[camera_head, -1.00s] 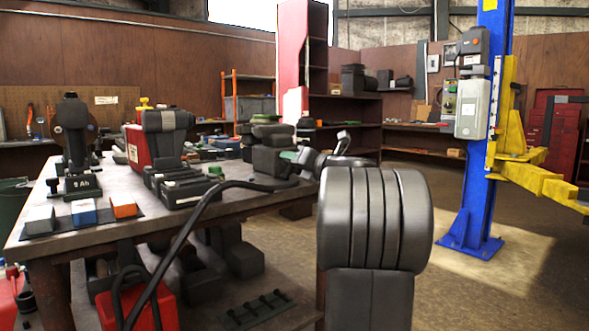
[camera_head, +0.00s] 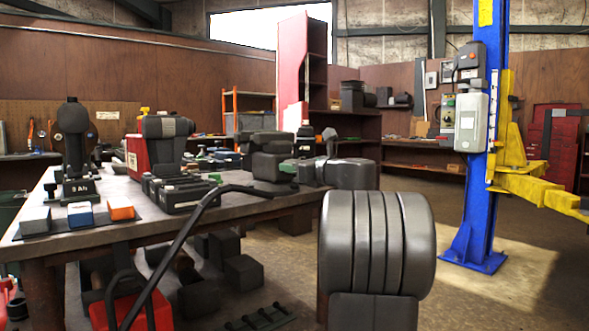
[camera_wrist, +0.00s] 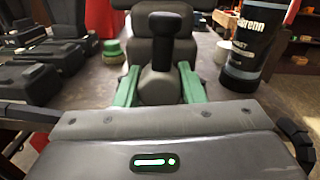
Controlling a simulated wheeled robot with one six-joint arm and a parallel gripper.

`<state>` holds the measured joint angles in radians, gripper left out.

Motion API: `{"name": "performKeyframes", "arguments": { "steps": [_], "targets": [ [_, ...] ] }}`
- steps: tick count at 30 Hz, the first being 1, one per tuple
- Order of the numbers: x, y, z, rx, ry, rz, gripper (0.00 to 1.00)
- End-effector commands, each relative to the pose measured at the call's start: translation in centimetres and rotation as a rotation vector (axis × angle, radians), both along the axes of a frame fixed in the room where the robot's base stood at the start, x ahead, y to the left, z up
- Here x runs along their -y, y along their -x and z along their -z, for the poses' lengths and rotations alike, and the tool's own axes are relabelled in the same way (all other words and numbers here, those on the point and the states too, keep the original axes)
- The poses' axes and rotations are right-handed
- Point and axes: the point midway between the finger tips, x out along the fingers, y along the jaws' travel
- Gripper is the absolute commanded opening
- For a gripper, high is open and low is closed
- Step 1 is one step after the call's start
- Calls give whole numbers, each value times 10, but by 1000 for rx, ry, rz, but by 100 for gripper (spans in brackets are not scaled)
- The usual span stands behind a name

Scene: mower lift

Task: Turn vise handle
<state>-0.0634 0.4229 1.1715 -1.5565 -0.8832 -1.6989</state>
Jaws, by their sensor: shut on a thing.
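The grey bench vise (camera_head: 268,158) stands at the right part of the workbench (camera_head: 125,215). In the wrist view the vise (camera_wrist: 195,22) fills the top middle, and its dark handle (camera_wrist: 164,32) stands upright with a rounded end. My gripper (camera_wrist: 159,72) has its green fingers on both sides of the lower handle and is shut on it. In the head view my gripper (camera_head: 290,167) is at the right side of the vise. The handle is too small and partly hidden there to make out its angle.
A black bottle (camera_wrist: 250,40) stands close to the right of the vise in the wrist view. A small green-topped item (camera_wrist: 112,50) is at its left. Batteries and tools crowd the bench's left. A blue lift post (camera_head: 476,215) stands at the right, with open floor before it.

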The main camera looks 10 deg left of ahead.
Motion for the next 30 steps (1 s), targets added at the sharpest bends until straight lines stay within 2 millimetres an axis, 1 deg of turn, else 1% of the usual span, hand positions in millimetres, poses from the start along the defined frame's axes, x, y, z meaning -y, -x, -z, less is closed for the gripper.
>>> {"name": "performKeyframes", "arguments": {
  "steps": [1,14,15,17,18,26,30],
  "targets": [
    [0,0,3,1,6,-2,13],
    [0,0,3,5,10,-2,13],
    [0,0,3,5,10,-2,44],
    [0,0,3,6,9,-2,55],
    [0,0,2,6,9,-1,58],
    [1,0,1,8,8,0,58],
    [10,6,0,6,7,2,58]
  ]
}}
